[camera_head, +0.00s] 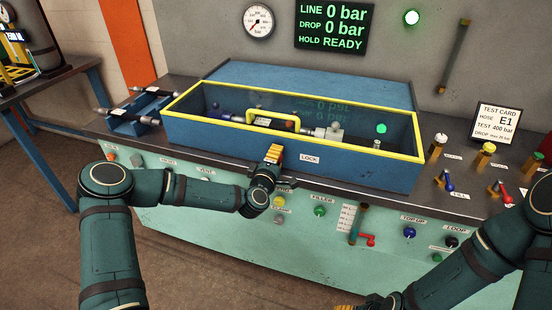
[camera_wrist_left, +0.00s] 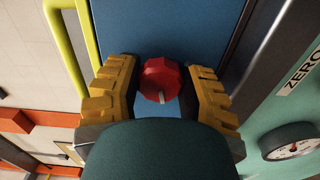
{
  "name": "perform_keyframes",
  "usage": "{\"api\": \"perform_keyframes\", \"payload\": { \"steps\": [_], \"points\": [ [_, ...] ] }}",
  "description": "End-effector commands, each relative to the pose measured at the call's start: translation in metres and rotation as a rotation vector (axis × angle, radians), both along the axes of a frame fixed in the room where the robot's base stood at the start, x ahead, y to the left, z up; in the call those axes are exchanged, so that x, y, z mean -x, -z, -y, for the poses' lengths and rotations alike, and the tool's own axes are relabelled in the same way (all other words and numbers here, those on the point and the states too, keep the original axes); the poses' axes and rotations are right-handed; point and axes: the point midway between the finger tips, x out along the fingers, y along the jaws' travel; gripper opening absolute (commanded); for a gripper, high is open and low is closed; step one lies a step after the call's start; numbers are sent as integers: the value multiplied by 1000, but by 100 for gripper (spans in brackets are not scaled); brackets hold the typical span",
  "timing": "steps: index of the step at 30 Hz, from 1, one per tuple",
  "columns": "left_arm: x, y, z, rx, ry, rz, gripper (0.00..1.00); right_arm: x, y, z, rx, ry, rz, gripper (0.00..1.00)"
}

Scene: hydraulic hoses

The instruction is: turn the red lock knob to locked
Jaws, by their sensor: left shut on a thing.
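The red lock knob (camera_wrist_left: 160,78) shows in the left wrist view on the blue wall of the test box (camera_wrist_left: 167,30), with a pale mark at its lower edge. My left gripper (camera_wrist_left: 164,82) has its yellow fingers on either side of the knob and is shut on it. In the head view my left gripper (camera_head: 273,154) is at the front face of the blue box (camera_head: 360,172), just left of the LOCK label (camera_head: 310,158), and hides the knob. Only yellow tips of my right gripper (camera_head: 346,307) show at the bottom edge.
A yellow-framed clear lid (camera_head: 300,137) with a yellow handle (camera_head: 285,114) covers the box. Below are several knobs on the green panel, including a green one (camera_head: 320,211). Levers stand at the right. The display (camera_head: 333,25) reads 0 bar and READY.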

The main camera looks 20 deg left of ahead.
Motion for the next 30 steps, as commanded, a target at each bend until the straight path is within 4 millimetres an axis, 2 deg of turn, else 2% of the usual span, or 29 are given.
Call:
{"api": "perform_keyframes", "payload": {
  "steps": [12,29,30],
  "points": [
    [-1,-3,3,-186,4,14,5,-1,6,0,0,0,3,61],
    [-1,-2,3,-207,5,13,5,-1,7,0,1,0,4,61],
    [-1,-2,3,-207,5,12,57,-1,7,0,1,0,4,61]
  ]
}}
